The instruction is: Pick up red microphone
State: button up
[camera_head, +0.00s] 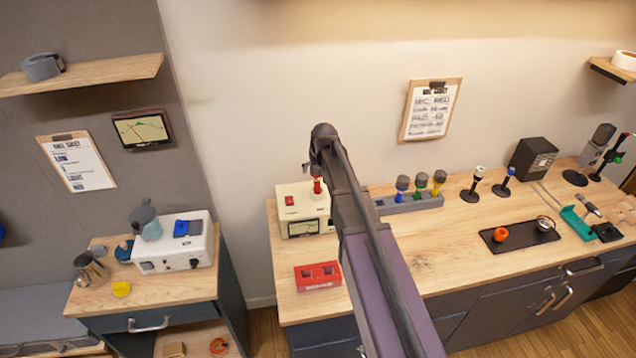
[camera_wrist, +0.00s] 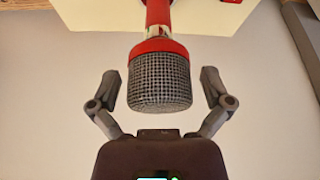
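The red microphone has a red body and a grey mesh head. In the wrist view the mesh head (camera_wrist: 160,82) fills the middle, with the red body running up to the top edge. In the head view the red microphone (camera_head: 317,187) stands on the cream box (camera_head: 292,197), partly hidden by my arm. My gripper (camera_wrist: 161,88) is open, its two fingers on either side of the mesh head with a visible gap to each. In the head view my arm largely hides the gripper.
A red two-hole block (camera_head: 318,287) sits in front of the cream box. A grey rack (camera_head: 412,204) with several coloured microphones stands right of my arm. Farther right are stand microphones, a dark speaker (camera_head: 532,159) and a black tray (camera_head: 520,236). Bare wood lies at the front.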

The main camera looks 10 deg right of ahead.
jog(key=c, duration=1.2)
jog(key=shift+r, duration=0.15)
notch_tip(320, 180, up, 3)
jog(key=p, duration=0.3)
jog(key=s+a, duration=0.1)
jog(key=s, duration=0.4)
jog(key=s+a+r+p, duration=0.1)
jog(key=s, duration=0.4)
jog(key=s+a+p, duration=0.1)
jog(key=s, duration=0.4)
jog(key=shift+s+r, duration=0.35)
